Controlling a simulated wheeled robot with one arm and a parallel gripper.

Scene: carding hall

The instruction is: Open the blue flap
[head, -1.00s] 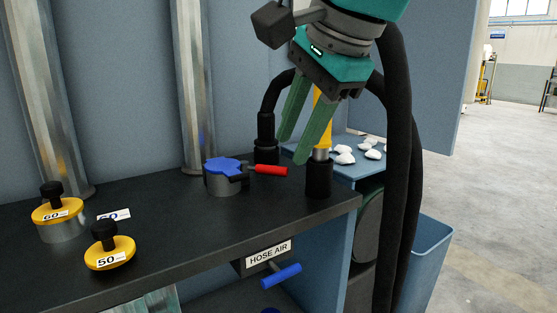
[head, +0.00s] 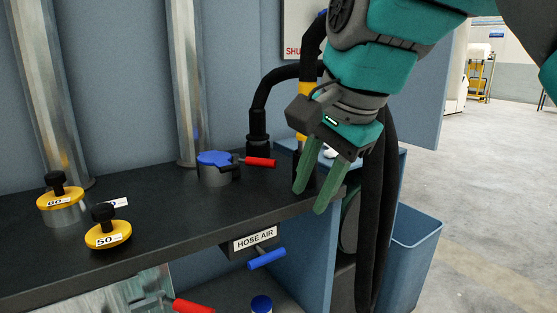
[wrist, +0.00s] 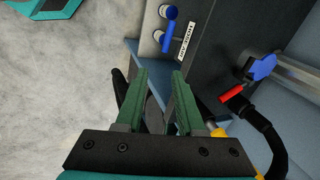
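The blue flap (head: 217,158) lies on top of a short grey pipe stub (head: 215,177) on the black bench. A red handle (head: 260,162) sticks out to its right. The flap looks closed over the stub. In the wrist view the blue flap (wrist: 263,67) is at the right, with the red handle (wrist: 232,94) below it. My gripper (head: 312,200) has green fingers pointing down, to the right of the flap and near the bench's right end. In the wrist view the fingers (wrist: 160,80) stand apart with nothing held between them.
Yellow caps marked 60 (head: 60,198) and 50 (head: 107,233) are at the bench's left. A black hose (head: 258,120) rises behind the red handle. A blue valve handle (head: 266,259) juts out below the HOSE AIR label (head: 256,238). A blue bin (head: 408,255) stands at right.

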